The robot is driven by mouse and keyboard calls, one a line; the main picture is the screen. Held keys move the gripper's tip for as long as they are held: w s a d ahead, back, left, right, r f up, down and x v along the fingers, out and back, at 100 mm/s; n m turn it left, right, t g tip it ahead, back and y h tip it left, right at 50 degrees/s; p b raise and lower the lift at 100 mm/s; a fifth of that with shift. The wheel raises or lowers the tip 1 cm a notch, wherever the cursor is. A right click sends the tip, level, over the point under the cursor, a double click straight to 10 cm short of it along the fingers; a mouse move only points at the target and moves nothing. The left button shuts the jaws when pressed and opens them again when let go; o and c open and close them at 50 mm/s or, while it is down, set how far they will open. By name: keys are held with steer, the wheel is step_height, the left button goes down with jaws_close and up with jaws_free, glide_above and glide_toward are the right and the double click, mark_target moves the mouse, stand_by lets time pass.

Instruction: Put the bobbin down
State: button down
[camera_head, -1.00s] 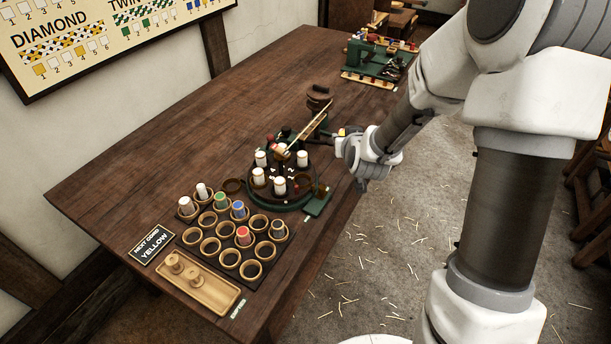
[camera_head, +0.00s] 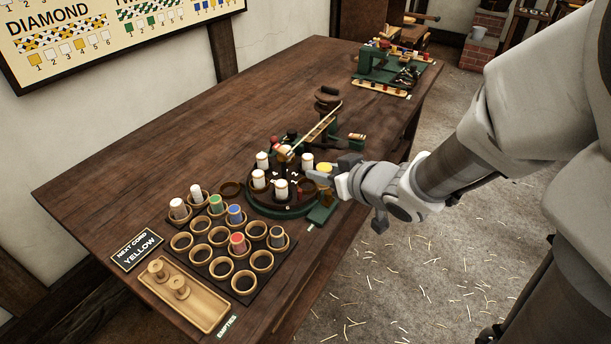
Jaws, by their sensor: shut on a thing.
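My gripper (camera_head: 323,177) is at the right side of the round braiding machine (camera_head: 283,210), over its rim. It is shut on a bobbin with a yellow top (camera_head: 324,168), mostly hidden by the fingers. The bobbin looks upright; I cannot tell whether its base touches the machine. Several white bobbins (camera_head: 281,189) stand on the machine's dark disc. The sign (camera_head: 137,249) reads "NEXT CORD YELLOW".
A dark rack of wooden cups (camera_head: 217,267) holds white, green, blue and red bobbins; several cups are empty. A wooden empties tray (camera_head: 205,312) holds two bare spools. A green machine (camera_head: 382,65) stands at the far end. The table's back left (camera_head: 180,130) is clear.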

steer(key=b, duration=0.5)
glide_above(307, 187)
step_height(307, 187, down, 7)
steer(key=shift+f, duration=0.15)
steer(key=shift+f+b, duration=0.95)
steer(key=shift+f, duration=0.9)
steer(key=shift+f, duration=0.15)
steer(key=c, duration=0.5)
jaws_free()
